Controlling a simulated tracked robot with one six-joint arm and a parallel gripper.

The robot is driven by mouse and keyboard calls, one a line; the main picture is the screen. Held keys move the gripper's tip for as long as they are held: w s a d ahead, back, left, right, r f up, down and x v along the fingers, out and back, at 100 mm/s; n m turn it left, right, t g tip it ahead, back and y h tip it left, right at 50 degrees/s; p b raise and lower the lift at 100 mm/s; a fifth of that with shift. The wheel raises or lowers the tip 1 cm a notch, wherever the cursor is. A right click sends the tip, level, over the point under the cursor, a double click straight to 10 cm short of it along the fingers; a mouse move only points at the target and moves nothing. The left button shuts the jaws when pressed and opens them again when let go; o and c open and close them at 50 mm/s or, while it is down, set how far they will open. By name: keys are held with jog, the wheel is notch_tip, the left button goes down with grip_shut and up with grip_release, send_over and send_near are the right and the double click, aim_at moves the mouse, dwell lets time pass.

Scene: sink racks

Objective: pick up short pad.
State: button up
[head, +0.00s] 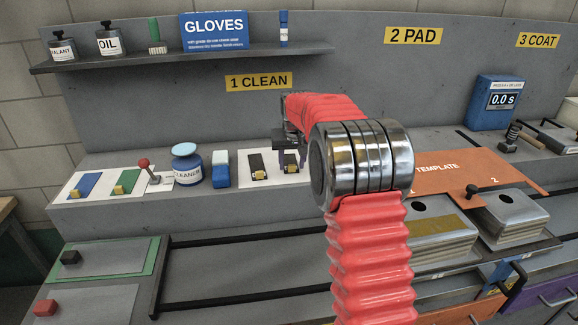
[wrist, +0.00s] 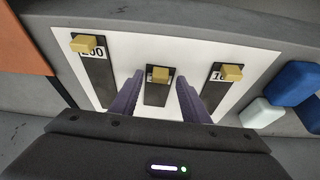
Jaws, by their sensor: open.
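Three dark pads with yellow grip blocks lie on a white sheet (wrist: 205,50) in the wrist view: a long left pad (wrist: 97,82), a middle pad (wrist: 157,98) that looks shortest, and a right pad (wrist: 215,90). Which is named the short pad I cannot read; labels are partly covered. My gripper (wrist: 160,78) is open, its two purple fingers on either side of the middle pad, with nothing held. Whether they touch the sheet I cannot tell. In the head view my gripper (head: 291,157) is over the sheet, beside a visible dark pad (head: 257,162).
A blue and white block (head: 221,169), a cleaner jar (head: 187,166) and a red-knobbed lever (head: 146,169) stand left of the sheet. Blue (head: 85,185) and green (head: 126,182) pads lie further left. An orange template (head: 445,177) is at right. A shelf (head: 260,54) hangs above.

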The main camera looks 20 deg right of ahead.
jog(key=shift+c, duration=0.7)
jog(key=c, duration=0.8)
jog(key=shift+c, duration=0.2)
jog(key=shift+r, duration=0.1)
notch_tip(320, 180, up, 10)
jog(key=shift+s, duration=0.1)
